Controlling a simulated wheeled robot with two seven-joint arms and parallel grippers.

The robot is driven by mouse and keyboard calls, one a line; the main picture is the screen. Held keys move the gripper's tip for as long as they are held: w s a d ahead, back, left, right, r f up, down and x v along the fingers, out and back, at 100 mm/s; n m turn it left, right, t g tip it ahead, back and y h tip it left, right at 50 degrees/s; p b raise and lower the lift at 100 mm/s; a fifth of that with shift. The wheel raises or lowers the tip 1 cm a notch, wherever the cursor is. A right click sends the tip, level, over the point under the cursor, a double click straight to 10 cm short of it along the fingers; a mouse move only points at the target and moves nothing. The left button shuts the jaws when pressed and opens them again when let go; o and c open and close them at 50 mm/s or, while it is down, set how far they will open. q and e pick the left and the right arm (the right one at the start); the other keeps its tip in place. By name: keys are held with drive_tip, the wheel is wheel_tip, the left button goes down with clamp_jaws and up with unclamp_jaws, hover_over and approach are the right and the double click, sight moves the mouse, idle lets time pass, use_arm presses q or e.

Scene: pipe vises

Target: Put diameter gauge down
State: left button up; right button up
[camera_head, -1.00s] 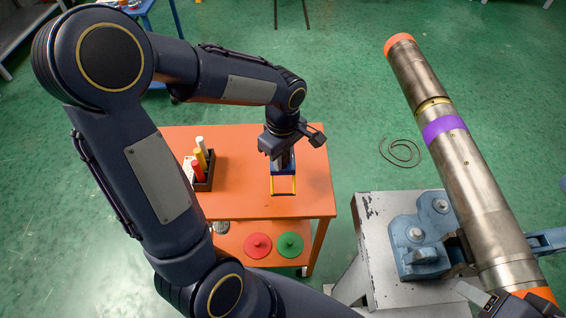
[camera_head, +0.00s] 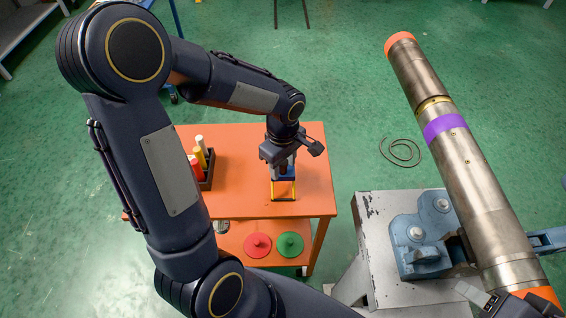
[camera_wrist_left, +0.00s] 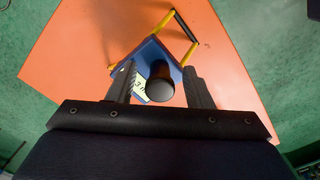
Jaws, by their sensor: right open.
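The diameter gauge (camera_head: 284,189) has a blue body, yellow prongs and a black handle. In the head view it is at the orange table's (camera_head: 245,200) right half, prongs toward the near edge; I cannot tell whether all of it touches the top. My left gripper (camera_head: 282,165) is above it. In the left wrist view the gauge's handle end (camera_wrist_left: 160,85) is between the fingers of my left gripper (camera_wrist_left: 160,90), with a gap on each side, so the jaws look open. My right gripper (camera_head: 508,303) is partly in view at the bottom right, near the pipe's lower end.
A dark holder (camera_head: 207,180) with white, yellow and red sticks stands left on the table. Red (camera_head: 257,245) and green (camera_head: 289,244) discs lie on the lower shelf. A steel pipe (camera_head: 460,165) with a purple band slants over a blue vise (camera_head: 418,245) on a grey stand.

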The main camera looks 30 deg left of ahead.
use_arm(q)
drive_tip(key=shift+r, duration=0.15)
wheel_tip(320, 180, up, 12)
drive_tip(key=p, duration=0.1)
drive_tip(key=s+d+m+t+h, duration=0.3)
drive_tip(key=s+m+t, duration=0.2)
drive_tip(key=s+m, duration=0.8)
drive_tip(key=shift+s+d+r+m+t+h, duration=0.15)
drive_tip(key=shift+s+r+m+t+h, duration=0.2)
drive_tip(key=shift+s, duration=0.85)
